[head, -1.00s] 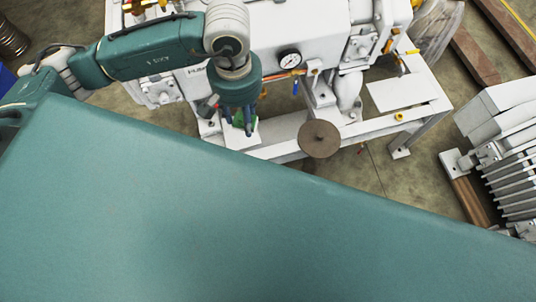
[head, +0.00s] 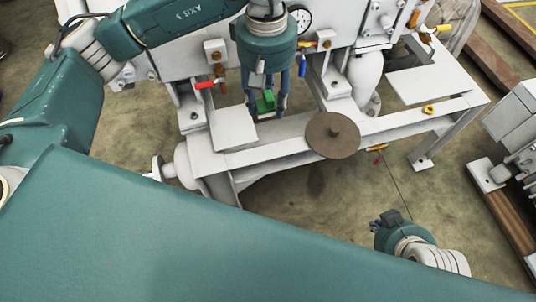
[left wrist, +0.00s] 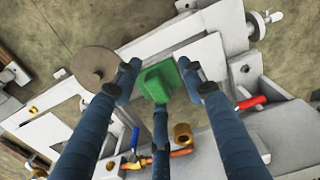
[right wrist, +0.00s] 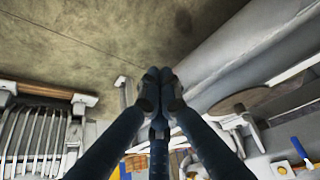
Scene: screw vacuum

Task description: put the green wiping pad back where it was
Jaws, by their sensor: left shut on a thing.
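The green wiping pad (head: 265,101) is held between the fingers of my left gripper (head: 266,106), which points down. In the head view it is just right of the left white plate (head: 233,128) on the pump frame. The left wrist view shows the pad (left wrist: 158,82) gripped between the blue fingers, over the frame. I cannot tell its exact height. My right gripper (right wrist: 160,84) has its fingertips together with nothing seen between them. In the head view it (head: 386,220) is low, right of centre, away from the pad.
A brown round disc (head: 332,135) stands at the frame's front edge. A second white plate (head: 428,82) is bare at the right. A red-handled valve (head: 207,84), a blue handle (head: 302,66) and a gauge (head: 300,19) are close to the left gripper. Open floor lies in front.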

